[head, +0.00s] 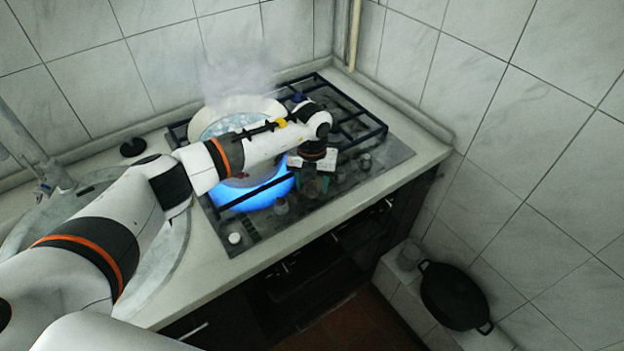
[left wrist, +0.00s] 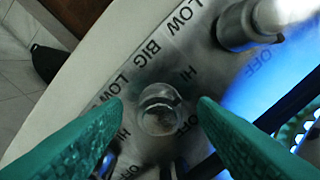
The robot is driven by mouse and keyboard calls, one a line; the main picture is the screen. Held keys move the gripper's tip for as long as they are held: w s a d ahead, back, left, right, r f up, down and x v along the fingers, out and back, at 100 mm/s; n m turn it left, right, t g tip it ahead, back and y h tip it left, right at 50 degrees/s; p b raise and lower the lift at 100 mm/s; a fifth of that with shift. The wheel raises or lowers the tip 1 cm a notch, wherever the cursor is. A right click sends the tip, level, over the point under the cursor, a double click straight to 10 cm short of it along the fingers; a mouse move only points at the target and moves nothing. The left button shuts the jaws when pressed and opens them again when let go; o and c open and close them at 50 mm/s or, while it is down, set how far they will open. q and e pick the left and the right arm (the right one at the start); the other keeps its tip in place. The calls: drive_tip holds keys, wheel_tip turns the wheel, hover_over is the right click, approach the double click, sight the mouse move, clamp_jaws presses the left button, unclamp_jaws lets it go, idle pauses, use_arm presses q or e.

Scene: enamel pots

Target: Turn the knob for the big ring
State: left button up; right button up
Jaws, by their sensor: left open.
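In the left wrist view, a round metallic knob (left wrist: 160,112) on the stove's control panel sits between the two green fingers of my left gripper (left wrist: 160,103). The fingers are open, one on each side of the knob, with gaps showing. The printed word BIG shows above it, with HI, LOW and OFF marks around. A second knob (left wrist: 240,25) is at the upper right. In the head view my left gripper (head: 314,184) is over the front panel and hides the knob beneath. A big blue flame (head: 255,193) burns under the pot. My right gripper is not in view.
A steaming pot (head: 235,106) stands on the stove behind my left arm. Other knobs (head: 281,207) (head: 365,161) stand along the panel, with a white button (head: 235,238) at its left. A black pot (head: 454,297) sits low on the right. Tiled walls close the corner.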

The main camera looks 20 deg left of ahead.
use_arm(q)
drive_tip(key=shift+f, duration=0.1)
drive_tip(key=c, duration=1)
drive_tip(key=shift+w+f+m+b, duration=0.1)
drive_tip(key=shift+f+m+b, duration=0.05)
drive_tip(key=shift+m+b, duration=1.7)
drive_tip(key=m+b, duration=0.4)
drive_tip(key=m, duration=0.1)
drive_tip(key=shift+b, duration=0.4)
drive_tip(key=m+b, duration=0.3)
drive_tip(key=m, duration=0.1)
drive_tip(key=shift+m, duration=0.35)
drive_tip(key=shift+r+m+b, duration=0.2)
drive_tip(key=shift+m+b, duration=1.15)
drive_tip(key=shift+m, duration=0.85)
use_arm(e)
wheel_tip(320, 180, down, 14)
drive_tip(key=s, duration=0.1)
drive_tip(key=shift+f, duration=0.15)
